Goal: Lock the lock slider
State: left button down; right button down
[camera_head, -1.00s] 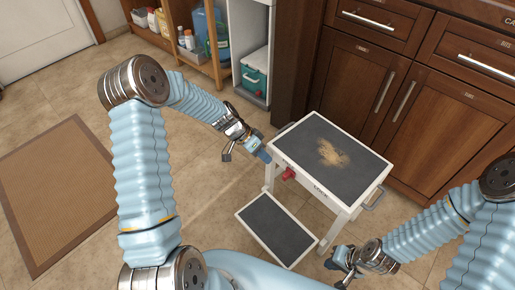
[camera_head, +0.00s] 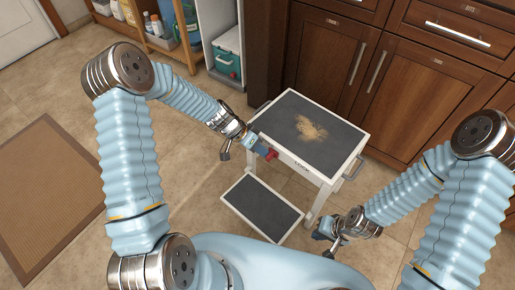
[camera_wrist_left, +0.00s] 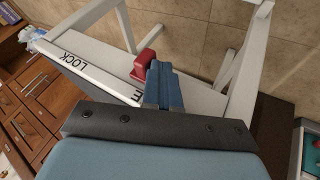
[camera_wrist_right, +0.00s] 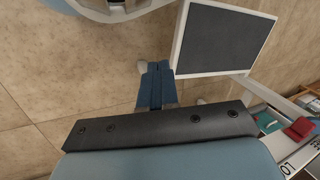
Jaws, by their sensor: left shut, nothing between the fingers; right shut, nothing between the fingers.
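The red lock slider (camera_head: 271,154) sits on the white front rail of a step stool (camera_head: 352,157). The word LOCK is printed on the rail to its right in the head view. My left gripper (camera_head: 259,148) is shut and empty, just left of the slider. In the left wrist view its blue fingers (camera_wrist_left: 164,86) are right beside the red slider (camera_wrist_left: 144,64); I cannot tell if they touch. LOCK is on the slider's far side there, and another label is mostly hidden by the fingers. My right gripper (camera_head: 322,243) is shut and empty, low beside the stool; the right wrist view shows the slider (camera_wrist_right: 298,128).
The stool's dark lower step (camera_head: 262,207) juts out below the rail. The dark top step (camera_head: 290,106) carries a patch of tan crumbs (camera_head: 311,129). Wooden cabinets (camera_head: 335,55) stand behind the stool. A brown mat (camera_head: 45,195) lies on the open tiled floor at left.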

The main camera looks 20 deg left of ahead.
pick_arm(q)
jog(key=s+d+b, duration=0.4)
jog(key=d, duration=0.5)
jog(key=shift+s, duration=0.3)
jog(key=shift+d, duration=0.1)
